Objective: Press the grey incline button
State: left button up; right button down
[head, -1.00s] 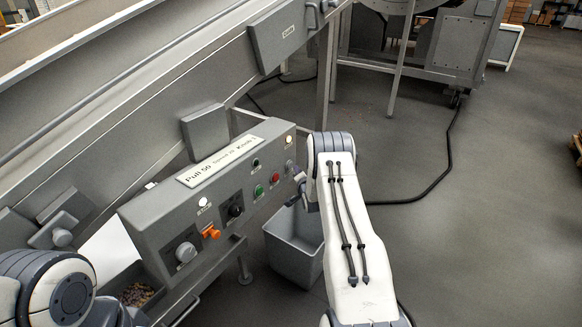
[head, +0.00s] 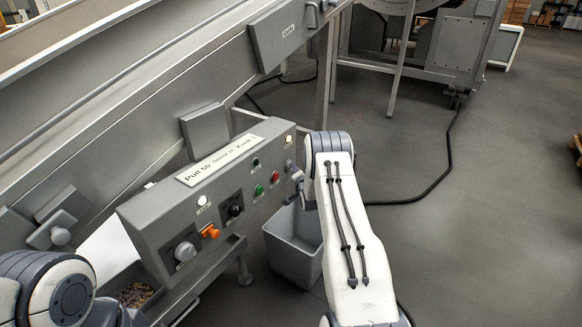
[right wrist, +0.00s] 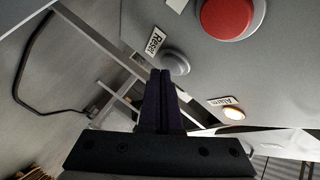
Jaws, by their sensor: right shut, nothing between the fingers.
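The grey control panel (head: 165,222) stands in the middle of the head view. A grey round button (right wrist: 176,62) with a "Reset" label shows in the right wrist view, beside a larger red button (right wrist: 228,15). It is at the panel's right end in the head view (head: 289,165). My right gripper (right wrist: 160,74) is shut and empty, its fingertips right at the lower left of the grey button; I cannot tell whether they touch. In the head view its tip (head: 297,175) is mostly hidden by my arm. My left gripper is out of view.
The panel also bears a green button (head: 259,190), an orange switch (head: 210,231), a black knob (head: 235,210) and a grey knob (head: 185,252). An alarm lamp (right wrist: 233,113) is near my right fingers. A grey bin (head: 292,250) stands below. Floor at right is open.

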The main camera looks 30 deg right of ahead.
jog(key=shift+w+a+b, duration=0.15)
jog(key=shift+w+b, duration=0.2)
jog(key=shift+w, duration=0.1)
dwell(0.5)
jog(key=shift+s, duration=0.1)
jog(key=shift+s+d, duration=0.3)
jog(key=shift+s, duration=0.4)
jog(key=shift+s+p, duration=0.1)
jog(key=shift+p, duration=0.2)
jog(key=s, duration=0.1)
jog(key=s+d+p, duration=0.1)
jog(key=s, duration=0.1)
jog(key=s+d, duration=0.1)
jog(key=shift+s, duration=0.25)
dwell(0.6)
